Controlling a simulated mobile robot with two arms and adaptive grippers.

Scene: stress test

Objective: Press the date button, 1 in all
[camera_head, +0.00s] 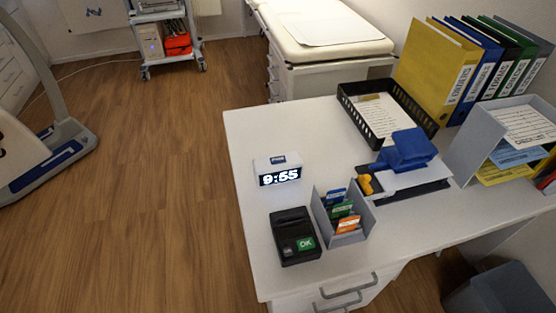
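A small white digital clock (264,172) stands on the white desk (255,130), toward its left edge. Its dark display reads 9:55 in white digits. A small dark blue button (278,160) with a label too small to read sits on top of the clock; I cannot tell for sure that it is the date button. Nothing covers the button. Neither of my grippers shows in the head view.
A black terminal with a green OK key (305,244) and a grey card holder (351,238) stand in front of the clock. A blue-topped device (408,149), black tray (414,124) and binders (437,68) lie rightward. Desk behind the clock is clear.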

